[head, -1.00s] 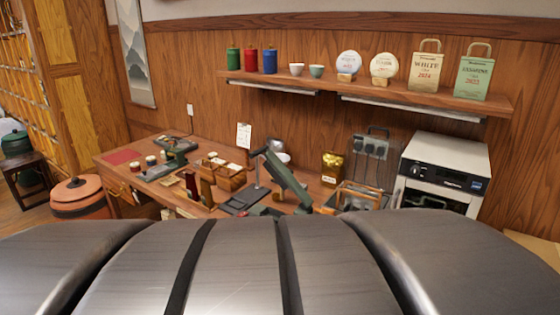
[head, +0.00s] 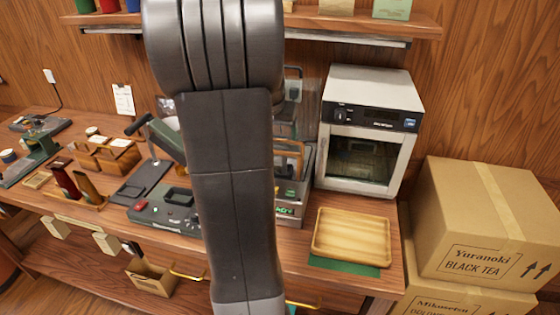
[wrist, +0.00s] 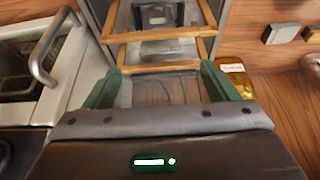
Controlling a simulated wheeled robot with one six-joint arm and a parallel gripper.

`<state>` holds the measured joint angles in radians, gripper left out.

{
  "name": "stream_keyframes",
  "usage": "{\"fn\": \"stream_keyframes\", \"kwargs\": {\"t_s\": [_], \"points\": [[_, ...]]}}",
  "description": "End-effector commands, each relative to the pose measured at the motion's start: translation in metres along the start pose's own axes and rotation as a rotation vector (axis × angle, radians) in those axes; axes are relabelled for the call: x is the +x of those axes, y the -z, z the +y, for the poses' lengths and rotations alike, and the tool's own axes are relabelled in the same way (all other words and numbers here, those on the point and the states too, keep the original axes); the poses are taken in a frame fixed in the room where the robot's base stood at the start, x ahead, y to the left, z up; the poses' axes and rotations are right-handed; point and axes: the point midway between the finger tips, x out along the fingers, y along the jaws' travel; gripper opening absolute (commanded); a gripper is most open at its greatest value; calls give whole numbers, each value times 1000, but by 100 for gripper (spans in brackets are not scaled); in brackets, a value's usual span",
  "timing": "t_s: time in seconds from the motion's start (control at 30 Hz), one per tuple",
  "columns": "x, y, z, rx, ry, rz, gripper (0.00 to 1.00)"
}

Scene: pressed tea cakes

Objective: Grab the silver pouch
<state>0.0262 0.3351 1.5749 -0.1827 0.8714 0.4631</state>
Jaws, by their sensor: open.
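I cannot make out a silver pouch in either view now. A gold pouch (wrist: 236,78) with a pale label shows in the wrist view, just right of my gripper's right finger. My gripper (wrist: 161,76) shows there as two green fingers spread apart, with nothing seen held between them. Beyond and between the fingers is a machine with wooden bars (wrist: 155,68). In the head view my arm runs down the middle and hides my gripper and part of the bench behind it.
A white oven (head: 368,135) stands right of the machine. A wooden tray (head: 352,262) lies on a green mat at the bench front. Stacked cartons (head: 480,215) stand at the right. A wooden caddy (head: 105,157) and a dark press (head: 150,185) are on the left.

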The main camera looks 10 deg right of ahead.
Motion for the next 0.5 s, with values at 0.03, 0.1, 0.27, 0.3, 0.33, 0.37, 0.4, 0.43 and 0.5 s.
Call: {"fn": "stream_keyframes", "kwargs": {"t_s": [0.03,0.1,0.27,0.3,0.33,0.37,0.4,0.43,0.5], "points": [[12,-1,1,0,-3,-6,80],[24,-1,1,0,-2,-5,80],[41,0,0,0,-1,-2,80],[43,0,0,0,0,-1,80],[44,0,0,0,0,-1,80],[45,0,0,0,0,-1,80],[47,0,0,0,0,-1,80],[50,0,0,0,0,-2,80],[58,-1,0,0,-1,-4,80]]}}
